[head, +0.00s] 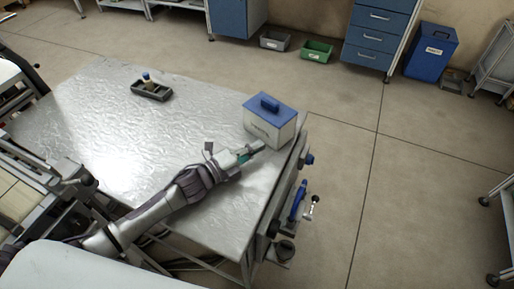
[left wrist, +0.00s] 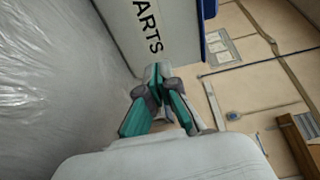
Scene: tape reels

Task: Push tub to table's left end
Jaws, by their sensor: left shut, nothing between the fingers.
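The tub (head: 268,124) is a white box with a blue lid and handle. It stands upright on the metal-topped table (head: 100,130), near the table's right end. My left gripper (head: 257,146) is shut and empty, low at the tub's near side. In the left wrist view the shut fingertips (left wrist: 158,72) are close to the tub's white wall (left wrist: 150,30), which carries the letters "ARTS". I cannot tell whether they touch it. The table's left end is partly hidden by equipment at the picture's left. My right gripper is not in view.
A dark tray (head: 152,91) with a small bottle (head: 147,79) stands at the table's back left. The table top between tray and tub is clear. Tools (head: 298,200) hang on the table's right side. A blue bin (head: 431,50) stands on the floor beyond.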

